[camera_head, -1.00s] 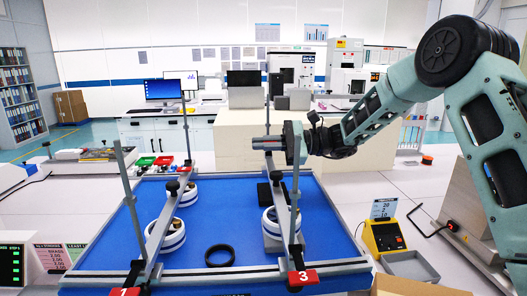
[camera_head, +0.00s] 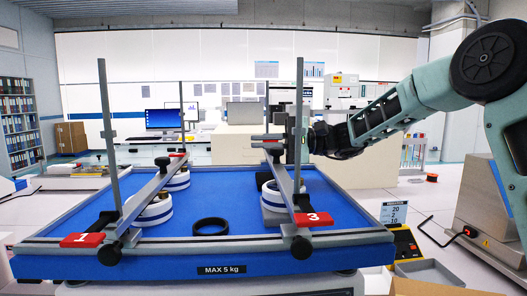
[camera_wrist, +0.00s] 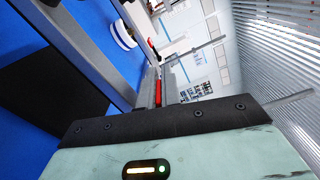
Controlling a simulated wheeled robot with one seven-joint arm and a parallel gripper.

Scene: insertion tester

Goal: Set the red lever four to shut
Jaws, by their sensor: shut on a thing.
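In the head view, my gripper (camera_head: 268,142) reaches in from the right over the back right of the blue platform (camera_head: 230,225). Its fingers point left and are shut on the red lever four (camera_head: 268,137), of which only a thin red strip shows between them. In the wrist view, a red piece (camera_wrist: 158,92) shows at the fingertips beyond the dark gripper edge. Its number is hidden, and I cannot tell the lever's exact angle.
Red levers marked 1 (camera_head: 82,240) and 3 (camera_head: 313,219) sit at the platform's front. Another red lever (camera_head: 178,155) is at the back left. Upright posts (camera_head: 299,110), slanted bars, white rings (camera_head: 152,210) and a black ring (camera_head: 211,226) stand around.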

